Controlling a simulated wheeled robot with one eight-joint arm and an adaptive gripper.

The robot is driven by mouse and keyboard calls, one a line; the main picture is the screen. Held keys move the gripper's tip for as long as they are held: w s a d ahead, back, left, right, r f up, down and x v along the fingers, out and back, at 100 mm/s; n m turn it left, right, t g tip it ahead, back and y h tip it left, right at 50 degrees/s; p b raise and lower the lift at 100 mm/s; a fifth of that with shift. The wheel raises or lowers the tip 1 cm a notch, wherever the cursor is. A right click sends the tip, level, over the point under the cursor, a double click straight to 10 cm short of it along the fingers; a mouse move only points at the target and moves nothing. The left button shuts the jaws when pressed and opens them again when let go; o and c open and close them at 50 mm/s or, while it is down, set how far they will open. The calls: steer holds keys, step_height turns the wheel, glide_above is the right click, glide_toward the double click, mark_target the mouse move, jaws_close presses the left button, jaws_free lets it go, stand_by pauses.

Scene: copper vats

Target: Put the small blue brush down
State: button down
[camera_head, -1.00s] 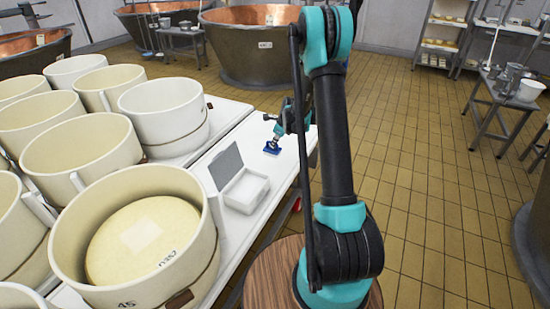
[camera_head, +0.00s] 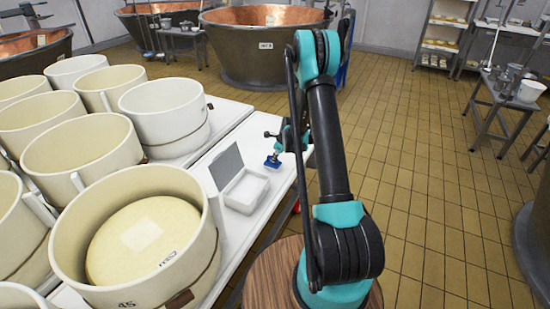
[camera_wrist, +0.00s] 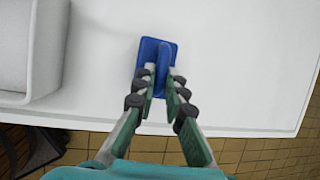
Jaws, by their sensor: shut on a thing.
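The small blue brush (camera_wrist: 150,55) is between the fingertips of my gripper (camera_wrist: 160,84) in the wrist view, over the white table top (camera_wrist: 230,60). My gripper is shut on its upright middle part. In the head view the brush (camera_head: 272,162) shows as a small blue patch below my gripper (camera_head: 278,148), close to the table's right edge. It is at or just above the surface; I cannot tell whether it touches.
An open white box (camera_head: 244,192) with a raised grey lid stands left of the brush. Several large cream moulds (camera_head: 165,120) fill the left side. Copper vats (camera_head: 262,50) stand at the back.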

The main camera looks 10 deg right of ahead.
steer(key=c, duration=1.6)
jaws_free()
steer(key=shift+f, duration=0.1)
steer(key=v, duration=1.2)
steer(key=s+r+n+h, duration=0.1)
steer(key=s+r+n, duration=0.45)
steer(key=s, duration=0.25)
steer(key=s+r+n, duration=0.4)
steer(key=s+n, duration=0.2)
steer(key=s, duration=0.2)
steer(key=s+n, duration=0.4)
steer(key=s, duration=0.2)
steer(key=s+n+h, duration=0.1)
steer(key=s+n, duration=0.4)
steer(key=s, duration=0.2)
steer(key=s+n, duration=0.4)
steer(key=s, duration=0.3)
steer(key=shift+s+d+f+n+h, duration=0.2)
steer(key=shift+f+n+h, duration=0.05)
steer(key=shift+h, duration=0.05)
